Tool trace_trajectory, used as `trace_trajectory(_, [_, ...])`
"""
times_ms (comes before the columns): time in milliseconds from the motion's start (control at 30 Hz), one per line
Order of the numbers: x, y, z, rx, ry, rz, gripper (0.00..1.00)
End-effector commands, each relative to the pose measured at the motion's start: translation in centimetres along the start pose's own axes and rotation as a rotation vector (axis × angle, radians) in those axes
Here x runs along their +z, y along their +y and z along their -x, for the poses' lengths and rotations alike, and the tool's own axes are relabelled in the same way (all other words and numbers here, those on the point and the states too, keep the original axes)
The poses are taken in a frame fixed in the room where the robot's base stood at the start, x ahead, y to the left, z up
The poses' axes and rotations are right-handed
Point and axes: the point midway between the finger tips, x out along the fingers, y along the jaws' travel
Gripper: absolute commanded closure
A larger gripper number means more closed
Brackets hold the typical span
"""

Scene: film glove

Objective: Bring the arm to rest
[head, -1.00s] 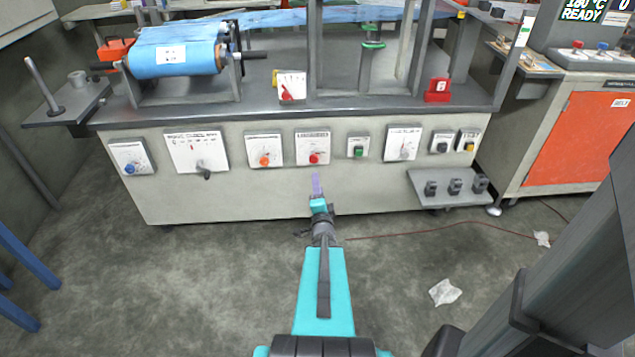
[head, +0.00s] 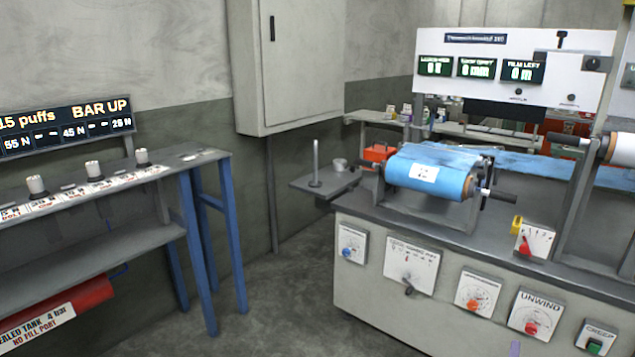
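Only a small purple tip of my gripper (head: 515,348) shows, at the bottom edge of the head view. It appears in front of the machine's front panel, just below the UNWIND dial plate (head: 535,314). The rest of my gripper and my arm is out of the frame. Whether the fingers are open or shut, or hold anything, cannot be seen.
The film machine (head: 400,320) fills the right, with a blue film roll (head: 428,172) on top. A small side shelf (head: 325,184) with an upright peg juts out left. A blue-legged bench (head: 205,250) stands at left. Grey floor (head: 285,300) between them is clear.

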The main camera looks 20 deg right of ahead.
Motion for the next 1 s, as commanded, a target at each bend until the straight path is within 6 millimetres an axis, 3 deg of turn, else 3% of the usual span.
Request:
trace_trajectory(267, [8.7,-3.1,0.5,-0.012,-0.137,0.0,0.52])
trace_trajectory(567, [18.3,-5.7,2.7,-0.012,-0.289,-0.002,0.52])
trace_trajectory(1000, [31.2,-5.5,8.8,0.121,-0.513,0.083,0.52])
